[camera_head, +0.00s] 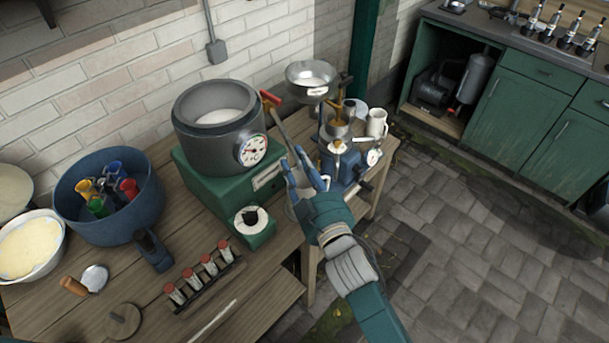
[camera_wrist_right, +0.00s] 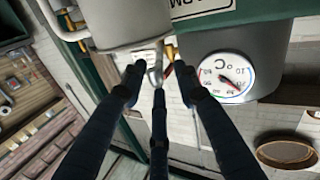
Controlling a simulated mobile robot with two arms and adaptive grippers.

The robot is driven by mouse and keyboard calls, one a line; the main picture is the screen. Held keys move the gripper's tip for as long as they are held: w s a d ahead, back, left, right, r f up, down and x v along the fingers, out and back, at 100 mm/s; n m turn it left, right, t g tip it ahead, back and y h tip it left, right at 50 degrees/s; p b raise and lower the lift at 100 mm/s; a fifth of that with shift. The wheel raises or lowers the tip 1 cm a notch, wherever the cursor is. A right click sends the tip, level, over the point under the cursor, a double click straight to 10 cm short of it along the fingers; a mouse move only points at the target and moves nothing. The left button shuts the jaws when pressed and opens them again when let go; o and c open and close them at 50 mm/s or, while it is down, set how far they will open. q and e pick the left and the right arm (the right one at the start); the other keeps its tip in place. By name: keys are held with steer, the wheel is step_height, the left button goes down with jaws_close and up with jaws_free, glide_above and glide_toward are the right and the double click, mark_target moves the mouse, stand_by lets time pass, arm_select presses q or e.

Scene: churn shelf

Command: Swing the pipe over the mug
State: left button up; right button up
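The white mug (camera_head: 376,122) stands at the back right of the wooden table, beside the blue machine. A slim grey pipe-like piece (camera_head: 282,129) with a red end (camera_head: 269,97) slants from the large grey pot down toward my right gripper; I take it for the pipe. My right gripper (camera_head: 301,165) is at its lower end, its blue fingers apart. In the right wrist view its dark fingers are spread, with a pale fitting (camera_wrist_right: 150,60) and a red part (camera_wrist_right: 170,73) just beyond the tips. I cannot tell whether they touch. My left gripper is out of view.
The grey pot (camera_head: 215,140) with a dial sits on a green base left of my gripper. The blue machine (camera_head: 345,166) with a steel bowl (camera_head: 311,74) above it is close on the right. A blue tub (camera_head: 110,220) and several red-topped vials (camera_head: 208,264) occupy the table's left and front.

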steer(key=v, duration=0.4)
steer(key=shift+s+d, duration=0.1)
steer(key=shift+s, duration=0.3)
steer(key=shift+d, duration=0.1)
